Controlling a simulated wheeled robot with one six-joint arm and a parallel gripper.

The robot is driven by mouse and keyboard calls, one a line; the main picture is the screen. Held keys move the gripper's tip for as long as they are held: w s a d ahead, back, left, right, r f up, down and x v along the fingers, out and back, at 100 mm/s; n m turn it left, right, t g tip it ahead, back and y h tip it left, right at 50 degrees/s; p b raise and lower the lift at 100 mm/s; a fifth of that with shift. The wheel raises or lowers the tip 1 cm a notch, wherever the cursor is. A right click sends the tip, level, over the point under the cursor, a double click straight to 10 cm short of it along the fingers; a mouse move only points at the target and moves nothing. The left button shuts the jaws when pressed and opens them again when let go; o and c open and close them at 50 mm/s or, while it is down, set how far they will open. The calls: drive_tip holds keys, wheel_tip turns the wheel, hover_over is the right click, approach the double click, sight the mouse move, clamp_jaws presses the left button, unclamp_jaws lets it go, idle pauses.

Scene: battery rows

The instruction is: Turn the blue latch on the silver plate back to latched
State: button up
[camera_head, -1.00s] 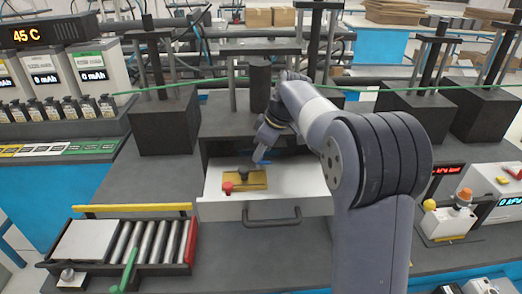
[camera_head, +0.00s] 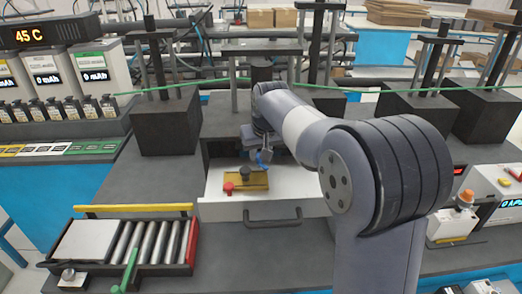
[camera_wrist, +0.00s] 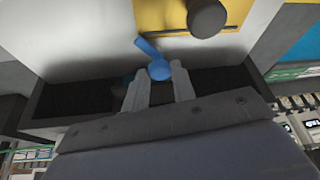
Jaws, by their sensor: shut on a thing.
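The blue latch (camera_wrist: 159,69) has a round hub and a short lever pointing to the upper left in the wrist view. In the head view the blue latch (camera_head: 263,158) is a small blue piece just behind the yellow plate. My gripper (camera_wrist: 157,79) has one finger on each side of the hub and is shut on it. A pale silver-white surface (camera_head: 300,190) lies around the yellow plate in the open drawer. I cannot make out a separate silver plate under the latch.
The yellow plate (camera_head: 250,188) carries a red knob (camera_head: 228,188) and a black knob (camera_head: 244,173), close to my gripper. The drawer front has a dark handle (camera_head: 272,220). A roller tray (camera_head: 150,240) stands at the front left. Dark presses stand around the drawer.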

drive_tip(key=m, duration=0.1)
drive_tip(key=m+h, duration=0.1)
drive_tip(key=m, duration=0.1)
drive_tip(key=shift+a+m+h, duration=0.25)
drive_tip(key=shift+m+h, duration=0.05)
drive_tip(key=shift+m, duration=0.1)
drive_tip(key=shift+a+m+h+p, duration=0.1)
drive_tip(key=shift+m+h+p, duration=0.5)
drive_tip(key=shift+m, duration=1.2)
drive_tip(key=o, duration=1)
drive_tip(key=b+v, duration=0.1)
drive_tip(key=v, duration=0.9)
drive_tip(key=shift+r+b, duration=0.35)
drive_tip(key=shift+r, duration=0.05)
